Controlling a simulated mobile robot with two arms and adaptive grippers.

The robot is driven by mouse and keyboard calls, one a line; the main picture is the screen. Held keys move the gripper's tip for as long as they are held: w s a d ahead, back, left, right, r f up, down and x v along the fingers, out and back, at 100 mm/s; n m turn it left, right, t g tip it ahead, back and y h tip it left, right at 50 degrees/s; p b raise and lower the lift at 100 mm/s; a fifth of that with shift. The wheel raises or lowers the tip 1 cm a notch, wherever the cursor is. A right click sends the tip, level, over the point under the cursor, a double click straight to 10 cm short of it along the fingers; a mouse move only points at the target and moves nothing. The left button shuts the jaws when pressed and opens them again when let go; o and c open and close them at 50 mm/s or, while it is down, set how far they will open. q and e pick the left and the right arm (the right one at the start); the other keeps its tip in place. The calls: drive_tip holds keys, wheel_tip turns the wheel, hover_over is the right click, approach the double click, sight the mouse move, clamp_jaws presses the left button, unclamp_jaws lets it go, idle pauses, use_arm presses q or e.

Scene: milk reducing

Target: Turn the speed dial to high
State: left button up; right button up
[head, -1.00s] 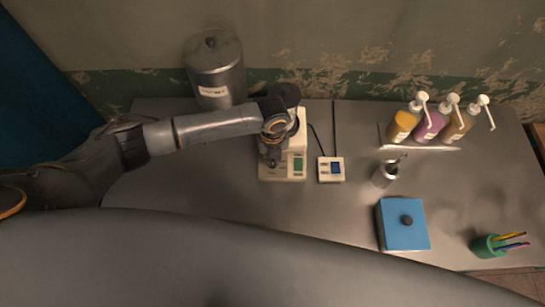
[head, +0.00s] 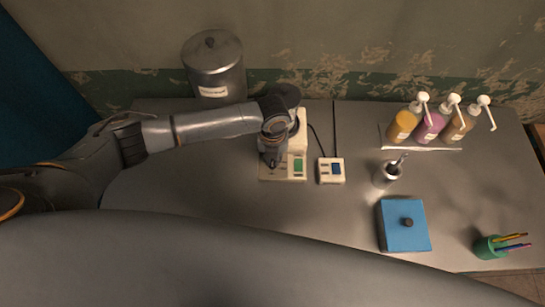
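A cream-coloured machine (head: 296,171) with a green display on its front stands near the back of the grey table. My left gripper (head: 271,160) points down over the front left part of this machine. The gripper and wrist cover that part, so the speed dial cannot be seen. Whether the fingers touch anything, or are open or shut, is too small and dark to tell. My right gripper is not in view.
A small cream box (head: 331,178) with a blue display and a cable sits right of the machine. A metal canister (head: 214,75) stands behind left. Pump bottles (head: 432,124), a metal cup (head: 386,176), a blue lidded box (head: 403,238) and a green pen cup (head: 488,247) stand right.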

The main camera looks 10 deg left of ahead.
sight(272, 161)
use_arm(q)
drive_tip(key=shift+o, duration=1.2)
wheel_tip(272, 161, up, 12)
